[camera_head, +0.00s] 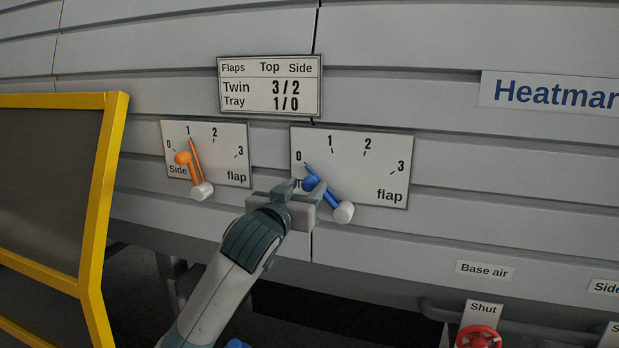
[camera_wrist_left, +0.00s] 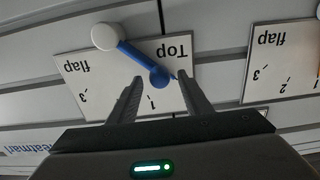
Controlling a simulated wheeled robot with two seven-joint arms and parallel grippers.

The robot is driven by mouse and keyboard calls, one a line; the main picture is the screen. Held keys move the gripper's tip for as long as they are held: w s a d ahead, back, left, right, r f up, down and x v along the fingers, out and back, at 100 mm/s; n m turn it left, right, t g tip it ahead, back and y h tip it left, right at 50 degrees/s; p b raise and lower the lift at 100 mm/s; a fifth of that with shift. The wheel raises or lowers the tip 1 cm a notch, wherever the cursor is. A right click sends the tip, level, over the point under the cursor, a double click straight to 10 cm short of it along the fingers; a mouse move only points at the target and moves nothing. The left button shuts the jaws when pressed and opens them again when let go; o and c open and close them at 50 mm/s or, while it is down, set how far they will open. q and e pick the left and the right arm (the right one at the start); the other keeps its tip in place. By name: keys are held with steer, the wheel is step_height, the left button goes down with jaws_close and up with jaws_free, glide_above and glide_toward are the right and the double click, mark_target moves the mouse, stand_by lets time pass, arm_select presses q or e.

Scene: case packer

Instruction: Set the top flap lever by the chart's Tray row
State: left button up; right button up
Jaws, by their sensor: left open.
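The chart (camera_head: 270,86) reads Tray 1/0 under Top and Side, and Twin 3/2. The blue top flap lever (camera_head: 327,197) has a white knob at its lower right end, and its thin pointer is near 0 on the top flap dial plate (camera_head: 380,155). My left gripper (camera_head: 302,188) is open in front of this dial and partly hides its Top label. In the left wrist view its fingers (camera_wrist_left: 160,95) stand either side of the blue hub (camera_wrist_left: 160,77); I cannot tell whether they touch it. My right gripper is not in view.
An orange lever (camera_head: 196,163) on the Side flap plate (camera_head: 228,150) points near 1, just left. A yellow-framed panel (camera_head: 112,180) stands at the left. A red valve wheel (camera_head: 478,338) marked Shut is at the lower right, below the Base air label (camera_head: 484,270).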

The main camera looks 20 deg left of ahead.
arm_select(q)
steer(key=shift+w+d+p, duration=0.1)
steer(key=shift+w+p, duration=0.3)
steer(key=shift+w, duration=1.25)
jaws_close()
